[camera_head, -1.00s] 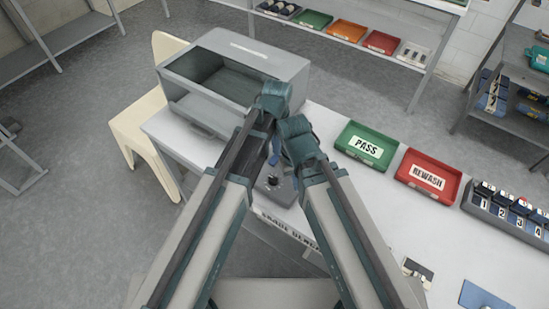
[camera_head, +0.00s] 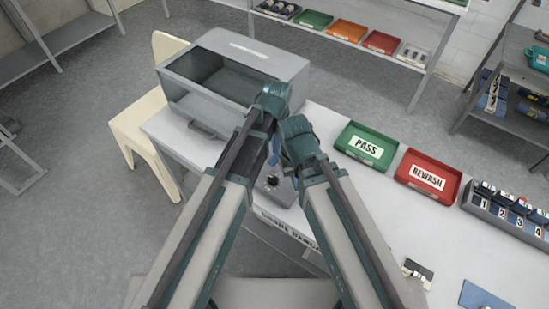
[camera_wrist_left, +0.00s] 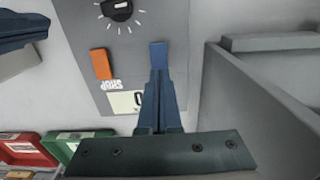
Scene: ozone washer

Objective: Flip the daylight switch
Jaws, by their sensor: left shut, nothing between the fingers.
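A grey control box (camera_head: 282,193) with a black knob sits on the bench, partly behind my arms. Contact cannot be told. No label reading daylight is legible. In the head view the left gripper (camera_head: 273,155) is over the box. My right gripper's fingers are not clear there.
A grey windowed cabinet (camera_head: 286,66) stands on the bench behind my left arm. A green PASS tray (camera_head: 385,140) and a red REWASH tray (camera_head: 447,180) lie to the right. A numbered rack (camera_head: 475,207) is beyond them.

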